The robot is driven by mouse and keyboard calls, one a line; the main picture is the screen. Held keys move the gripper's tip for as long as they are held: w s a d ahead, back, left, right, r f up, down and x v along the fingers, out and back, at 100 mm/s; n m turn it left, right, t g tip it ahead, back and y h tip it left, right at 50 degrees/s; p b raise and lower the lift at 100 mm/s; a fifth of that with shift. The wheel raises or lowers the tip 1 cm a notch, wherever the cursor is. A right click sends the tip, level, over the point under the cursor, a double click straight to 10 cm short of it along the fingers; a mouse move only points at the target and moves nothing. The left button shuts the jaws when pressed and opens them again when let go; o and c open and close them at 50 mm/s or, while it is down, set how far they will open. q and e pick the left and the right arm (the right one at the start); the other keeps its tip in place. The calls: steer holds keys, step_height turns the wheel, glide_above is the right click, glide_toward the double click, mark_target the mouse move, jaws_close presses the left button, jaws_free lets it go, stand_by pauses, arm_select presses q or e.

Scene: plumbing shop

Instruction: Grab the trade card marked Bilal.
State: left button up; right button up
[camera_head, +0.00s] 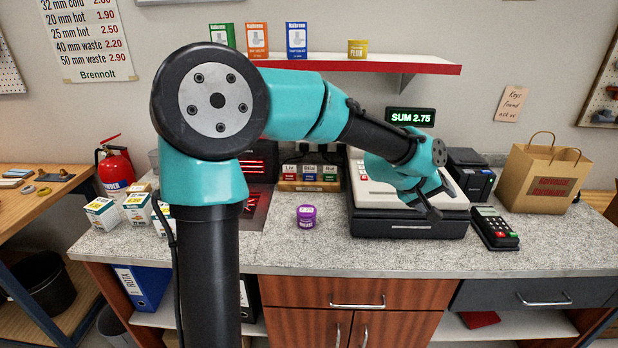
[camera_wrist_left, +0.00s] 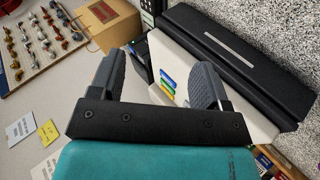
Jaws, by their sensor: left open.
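The trade card marked Bilal (camera_head: 309,172) stands in the middle of a wooden card holder (camera_head: 308,186) on the counter. It is between the card that reads Liv (camera_head: 290,172) and a third card (camera_head: 330,172). My left gripper (camera_head: 436,202) is to the right of the holder, above the cash register (camera_head: 408,222). In the left wrist view its two fingers (camera_wrist_left: 160,68) are apart, with nothing held between them. The register's cream top and coloured keys (camera_wrist_left: 167,87) show beyond them. My right gripper is not in view.
A purple tin (camera_head: 306,216) stands on the counter in front of the holder. A card terminal (camera_head: 494,228) and a paper bag (camera_head: 543,178) are right of the register. Small white boxes (camera_head: 103,213) stand at the left. My left arm hides part of the counter.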

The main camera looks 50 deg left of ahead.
mark_target(309, 170)
arm_select(q)
steer(key=w+a+r+y, duration=0.1)
steer(key=w+a+y, duration=0.15)
steer(key=a, duration=0.65)
steer(key=w+a+r+y, duration=0.1)
steer(key=w+a, duration=0.3)
steer(key=a, duration=0.6)
steer(key=s+a+f+g+y, duration=0.1)
steer(key=s+a+g+y, duration=0.1)
steer(key=a, duration=1.1)
steer(key=s+a+f+n+g+y, duration=0.1)
steer(key=s+a+f+g+y, duration=0.1)
steer(key=a, duration=1.1)
steer(key=shift+s+a+n+g+y, duration=0.3)
steer(key=shift+s+a+g+y, duration=0.1)
steer(key=shift+g, duration=0.4)
steer(key=shift+w+f, duration=0.1)
steer(key=shift+f, duration=0.1)
steer(key=x, duration=1.2)
steer(key=shift+d, duration=0.1)
steer(key=shift+f, duration=0.15)
